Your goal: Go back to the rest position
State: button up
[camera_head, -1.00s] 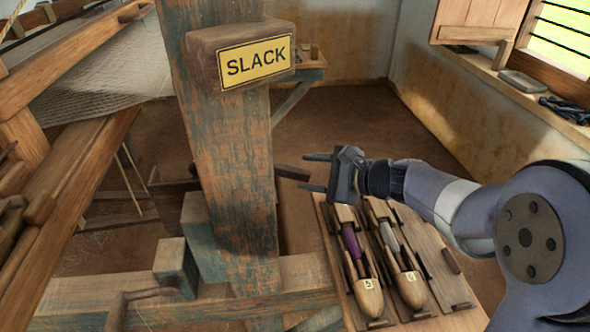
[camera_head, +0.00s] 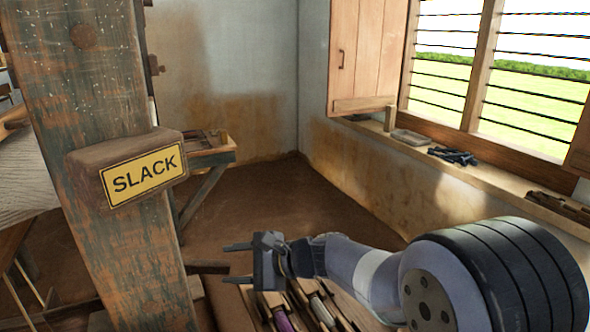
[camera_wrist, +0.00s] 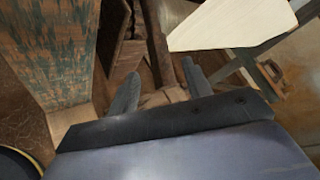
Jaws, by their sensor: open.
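My gripper (camera_head: 238,263) is open and empty in the head view, its two fingers pointing left toward the wooden post. It hangs above the near edge of the wooden shuttle rack (camera_head: 345,310). In the wrist view the two fingers of my gripper (camera_wrist: 160,88) stand apart with nothing between them. The rack holds a shuttle with a purple bobbin (camera_head: 284,320) and one with a grey bobbin (camera_head: 322,312); their lower ends are cut off by the picture's edge.
A thick worn post (camera_head: 85,90) with a yellow SLACK sign (camera_head: 143,177) stands at left. A small wooden shelf (camera_head: 205,155) is behind it. A window sill (camera_head: 480,172) with dark tools (camera_head: 452,156) runs along the right wall. The floor beyond my gripper is open.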

aim_at(214, 272)
jog(key=x, duration=0.5)
jog(key=b+x, duration=0.1)
jog(key=x, duration=0.2)
jog(key=shift+f, duration=0.35)
jog(key=shift+s+f+y+b, duration=0.15)
jog(key=shift+f+y+b, duration=0.35)
jog(key=shift+b, duration=0.1)
jog(key=shift+r+m, duration=0.1)
jog(key=shift+m, duration=0.2)
